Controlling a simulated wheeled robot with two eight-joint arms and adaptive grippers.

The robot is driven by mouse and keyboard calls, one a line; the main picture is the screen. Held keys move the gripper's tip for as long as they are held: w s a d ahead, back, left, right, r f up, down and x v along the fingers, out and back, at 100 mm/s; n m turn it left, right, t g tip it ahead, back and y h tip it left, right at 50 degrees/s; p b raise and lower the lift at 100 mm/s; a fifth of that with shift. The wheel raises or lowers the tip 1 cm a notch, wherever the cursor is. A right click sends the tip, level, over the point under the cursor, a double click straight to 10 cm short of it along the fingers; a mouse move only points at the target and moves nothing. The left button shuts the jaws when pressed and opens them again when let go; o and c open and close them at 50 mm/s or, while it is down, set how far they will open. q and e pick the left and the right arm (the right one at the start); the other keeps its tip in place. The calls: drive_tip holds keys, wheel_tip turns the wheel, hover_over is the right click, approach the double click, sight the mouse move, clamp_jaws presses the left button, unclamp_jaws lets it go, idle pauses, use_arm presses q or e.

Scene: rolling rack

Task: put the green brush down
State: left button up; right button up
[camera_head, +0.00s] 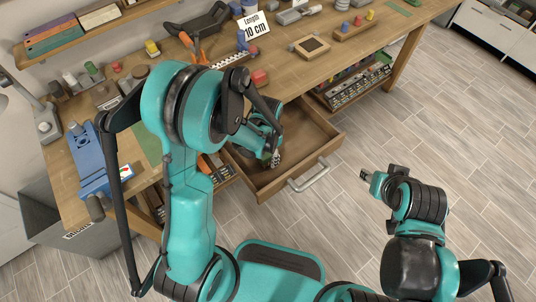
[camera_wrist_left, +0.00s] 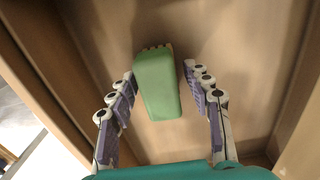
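The green brush (camera_wrist_left: 158,85) is inside the open wooden drawer (camera_head: 298,172), which also shows in the left wrist view (camera_wrist_left: 240,40). My left gripper (camera_wrist_left: 165,90) reaches down into the drawer with its fingers spread, one on each side of the brush. A clear gap shows between the brush and the right finger; the left finger is very close to it. I cannot tell whether the brush rests fully on the drawer floor. In the head view my left gripper (camera_head: 272,158) mostly hides the brush. My right gripper (camera_head: 368,176) is out over the floor, away from the drawer.
The tiled floor at the right is clear.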

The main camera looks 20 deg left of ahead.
use_arm(q)
drive_tip(key=shift+r+p, duration=0.25)
drive_tip(key=shift+p, duration=0.05)
wheel_tip(320, 180, up, 11)
drive_tip(key=p, duration=0.3)
drive_tip(key=shift+p, duration=0.4)
drive_tip(key=s+a+r+n+t, duration=0.2)
drive_tip(key=s+r+n+t, duration=0.1)
drive_tip(key=s+r, duration=0.2)
drive_tip(key=s+a+r+n+t, duration=0.2)
drive_tip(key=s+r+n+t, duration=0.2)
drive_tip(key=r, duration=0.4)
drive_tip(key=shift+s+a+r+n, duration=0.3)
drive_tip(key=shift+s+a+r, duration=0.05)
drive_tip(key=shift+s, duration=0.3)
